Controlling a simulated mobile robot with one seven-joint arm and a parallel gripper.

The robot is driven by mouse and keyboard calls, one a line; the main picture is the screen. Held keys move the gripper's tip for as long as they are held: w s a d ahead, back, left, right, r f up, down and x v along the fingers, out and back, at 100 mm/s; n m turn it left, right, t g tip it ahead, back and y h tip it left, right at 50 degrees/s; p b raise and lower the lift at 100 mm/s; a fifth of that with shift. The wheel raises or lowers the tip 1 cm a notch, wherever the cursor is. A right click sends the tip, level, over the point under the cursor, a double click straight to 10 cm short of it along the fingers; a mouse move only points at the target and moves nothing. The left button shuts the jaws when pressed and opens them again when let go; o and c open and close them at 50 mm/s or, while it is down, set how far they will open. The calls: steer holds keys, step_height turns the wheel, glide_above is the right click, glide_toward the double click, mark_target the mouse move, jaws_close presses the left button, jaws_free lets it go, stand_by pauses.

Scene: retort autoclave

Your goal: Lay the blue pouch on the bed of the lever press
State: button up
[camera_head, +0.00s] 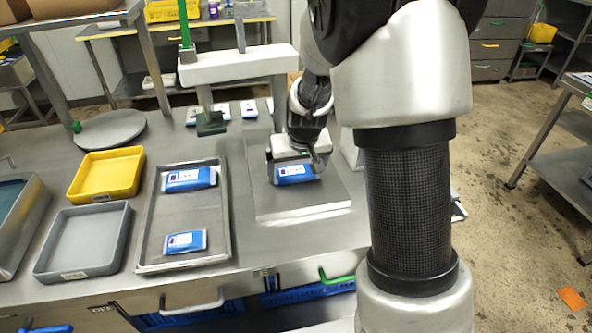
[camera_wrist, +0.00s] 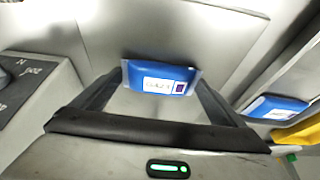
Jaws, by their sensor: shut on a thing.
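A blue pouch (camera_head: 297,174) with a white label is between the fingers of my gripper (camera_head: 294,163), which is shut on it. In the wrist view the pouch (camera_wrist: 160,79) spans the gap between both dark fingers. The pouch appears over the flat steel bed (camera_head: 305,205) of the lever press; I cannot tell whether it touches the bed. The press has a white crosspiece (camera_head: 238,66) and a green lever (camera_head: 185,24) behind and left of my gripper. My arm partly covers the bed's right side.
A steel tray (camera_head: 152,262) left of the bed holds two more blue pouches (camera_head: 190,179). A yellow bin (camera_head: 107,174) and a grey bin (camera_head: 82,240) stand further left. A round grey plate (camera_head: 108,131) and several small packs (camera_head: 222,110) lie behind.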

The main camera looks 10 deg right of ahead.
steer(key=shift+f, duration=0.15)
steer(key=o, duration=0.8)
steer(key=shift+r, duration=0.5)
steer(key=s+r+p, duration=0.2)
steer(key=s+r, duration=1.2)
steer(key=r, duration=0.4)
steer(key=s+r+t, duration=0.1)
steer(key=s+r, duration=0.1)
steer(key=s, duration=1.1)
steer(key=shift+r, duration=0.3)
